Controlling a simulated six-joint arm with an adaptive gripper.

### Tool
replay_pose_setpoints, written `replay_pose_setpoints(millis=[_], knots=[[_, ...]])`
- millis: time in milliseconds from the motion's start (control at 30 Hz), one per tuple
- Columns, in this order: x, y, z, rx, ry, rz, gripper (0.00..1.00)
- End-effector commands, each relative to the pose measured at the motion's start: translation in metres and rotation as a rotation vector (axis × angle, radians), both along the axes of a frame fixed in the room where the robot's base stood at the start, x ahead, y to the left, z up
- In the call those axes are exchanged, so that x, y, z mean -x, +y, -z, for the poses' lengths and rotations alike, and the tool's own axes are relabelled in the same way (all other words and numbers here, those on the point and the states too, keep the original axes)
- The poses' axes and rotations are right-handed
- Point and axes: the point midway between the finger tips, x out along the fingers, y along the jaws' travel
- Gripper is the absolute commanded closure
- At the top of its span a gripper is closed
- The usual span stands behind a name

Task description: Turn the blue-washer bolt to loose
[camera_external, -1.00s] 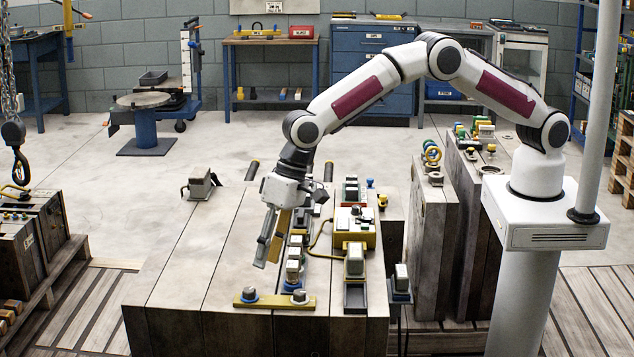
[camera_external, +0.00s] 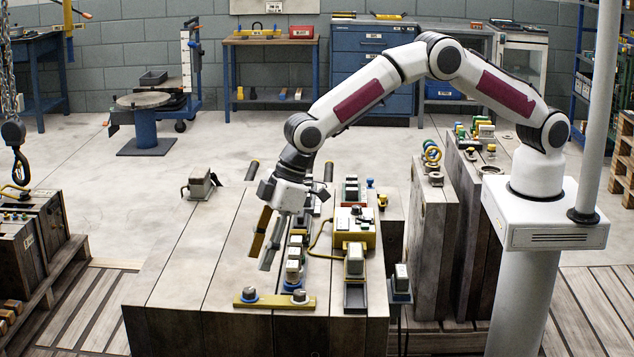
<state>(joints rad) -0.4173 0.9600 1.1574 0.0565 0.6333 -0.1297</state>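A yellow bar (camera_external: 275,301) lies across the front of the grey mould block.
Right of my gripper stand a row of small clamp-like parts (camera_external: 293,262), a yellow box (camera_external: 354,232) with a cable, and a dark tray (camera_external: 355,295) with a grey block. The block's left part is clear. A small grey device (camera_external: 200,184) stands at its back left.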

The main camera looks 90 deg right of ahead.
Motion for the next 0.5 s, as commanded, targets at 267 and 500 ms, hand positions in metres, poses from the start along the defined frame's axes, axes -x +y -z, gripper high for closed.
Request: replay_pose_setpoints(millis=[267, 500], knots=[[0.0000, 0.0000, 0.0002, -0.001, 0.000, 0.002, 0.64], [-0.0016, 0.0010, 0.0058, 0.000, 0.001, 0.002, 0.64]])
